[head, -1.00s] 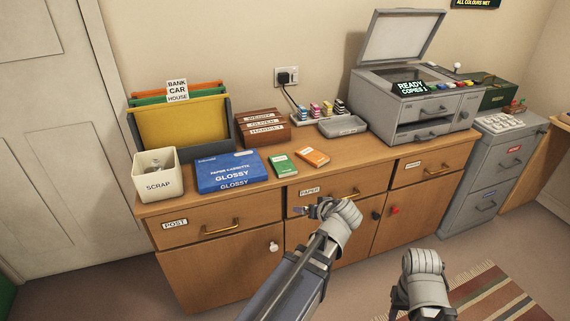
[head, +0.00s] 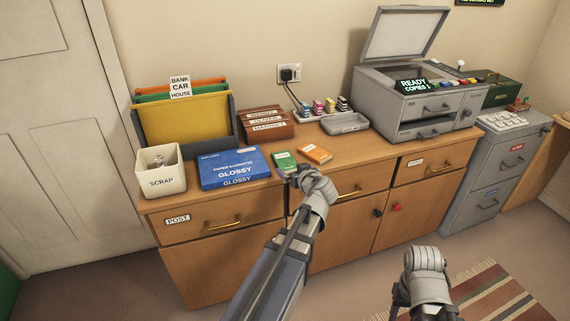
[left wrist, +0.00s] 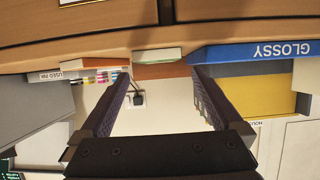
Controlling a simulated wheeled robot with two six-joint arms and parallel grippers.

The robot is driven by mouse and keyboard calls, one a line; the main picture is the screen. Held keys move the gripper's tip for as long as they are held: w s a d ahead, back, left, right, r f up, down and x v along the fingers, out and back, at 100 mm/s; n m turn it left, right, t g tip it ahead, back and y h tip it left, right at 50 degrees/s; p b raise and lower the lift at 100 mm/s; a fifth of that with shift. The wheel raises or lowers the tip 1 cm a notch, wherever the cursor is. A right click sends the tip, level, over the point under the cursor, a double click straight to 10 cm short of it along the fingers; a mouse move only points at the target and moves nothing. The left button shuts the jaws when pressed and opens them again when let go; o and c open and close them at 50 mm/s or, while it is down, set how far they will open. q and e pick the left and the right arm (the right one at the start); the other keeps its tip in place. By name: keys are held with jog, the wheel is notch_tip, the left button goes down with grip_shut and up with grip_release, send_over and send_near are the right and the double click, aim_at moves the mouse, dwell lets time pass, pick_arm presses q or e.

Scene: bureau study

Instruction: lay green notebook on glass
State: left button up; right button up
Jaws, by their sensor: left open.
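The green notebook (head: 283,162) lies flat on the cabinet top, between the blue paper box and an orange notebook. Its edge also shows between my open fingers in the left wrist view (left wrist: 157,55). My left gripper (head: 294,178) is open and empty at the front edge of the cabinet, just in front of the green notebook; the hand hides its near corner. The copier's glass (head: 395,72) lies under the raised lid at the back right. My right gripper (head: 402,294) is low in front of the cabinet; its fingers are not clear.
The blue glossy paper box (head: 230,162) stands left of the green notebook and the orange notebook (head: 316,153) right of it. The raised copier lid (head: 405,33) leans back.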

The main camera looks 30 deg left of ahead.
aim_at(288, 166)
pick_arm(q)
jog(key=b+x, duration=0.1)
jog(key=x, duration=0.3)
jog(key=shift+w+d+f+b, duration=0.1)
jog(key=shift+d+f+b, duration=0.1)
jog(key=shift+f+b, duration=0.15)
jog(key=shift+w+a, duration=0.25)
jog(key=shift+a, duration=0.15)
jog(key=shift+d, duration=0.1)
jog(key=c, duration=1.3)
notch_tip(288, 166, up, 25)
jog(key=p, duration=2.5)
jog(key=shift+r, duration=0.15)
